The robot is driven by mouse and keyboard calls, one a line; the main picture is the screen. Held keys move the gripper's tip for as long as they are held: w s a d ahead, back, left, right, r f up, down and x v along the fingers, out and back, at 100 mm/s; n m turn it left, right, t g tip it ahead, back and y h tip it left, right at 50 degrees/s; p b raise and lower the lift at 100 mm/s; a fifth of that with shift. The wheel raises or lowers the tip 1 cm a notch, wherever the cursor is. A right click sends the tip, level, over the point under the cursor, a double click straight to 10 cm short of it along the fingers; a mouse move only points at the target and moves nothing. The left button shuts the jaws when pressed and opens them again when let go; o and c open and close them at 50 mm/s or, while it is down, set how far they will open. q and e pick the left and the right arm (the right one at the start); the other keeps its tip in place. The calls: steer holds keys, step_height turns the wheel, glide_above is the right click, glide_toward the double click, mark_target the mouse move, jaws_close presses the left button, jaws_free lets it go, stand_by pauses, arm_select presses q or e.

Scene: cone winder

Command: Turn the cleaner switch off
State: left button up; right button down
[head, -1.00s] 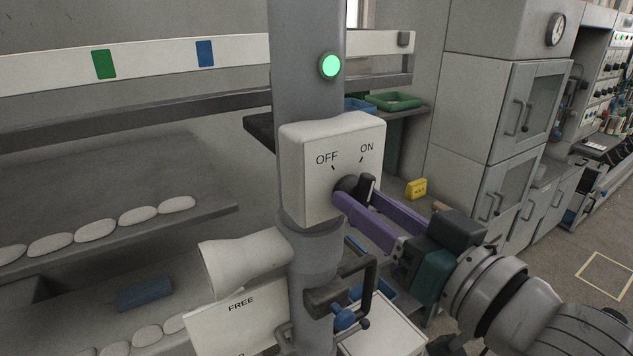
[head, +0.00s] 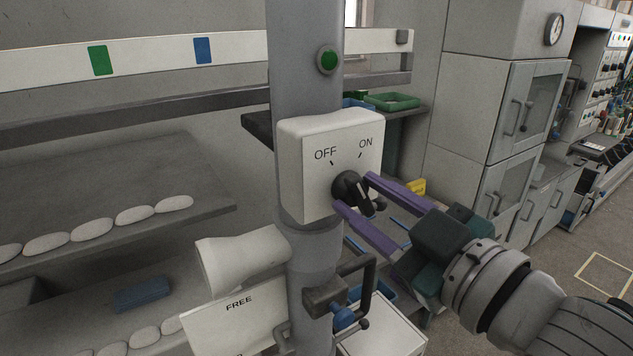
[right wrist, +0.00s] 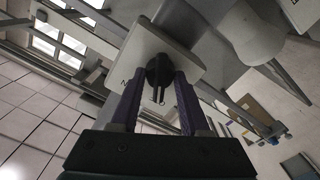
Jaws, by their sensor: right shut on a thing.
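The cleaner switch is a pale box (head: 310,185) on a grey post, marked OFF on the left and ON on the right. Its black rotary knob (head: 346,186) is tilted, its grip running from upper left to lower right, roughly in line with the OFF mark. My right gripper (head: 355,191) is shut on the knob, one purple finger above right and one below left. In the right wrist view the knob (right wrist: 158,68) sits between the fingertips of my right gripper (right wrist: 159,78). The round green lamp (head: 328,60) above the box is dark. My left gripper is not in view.
Below the box, a pale funnel-shaped piece (head: 240,258) sticks out left of the post, above a FREE sign (head: 235,318). A dark handle (head: 370,285) with a blue knob (head: 344,318) is below my right gripper. Shelves with white rounded pieces (head: 90,228) stand left.

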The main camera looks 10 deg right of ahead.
stand_by(0.3)
steer(key=shift+c, duration=1.9)
jaws_free()
steer(key=b+v, duration=0.3)
steer(key=v, duration=0.7)
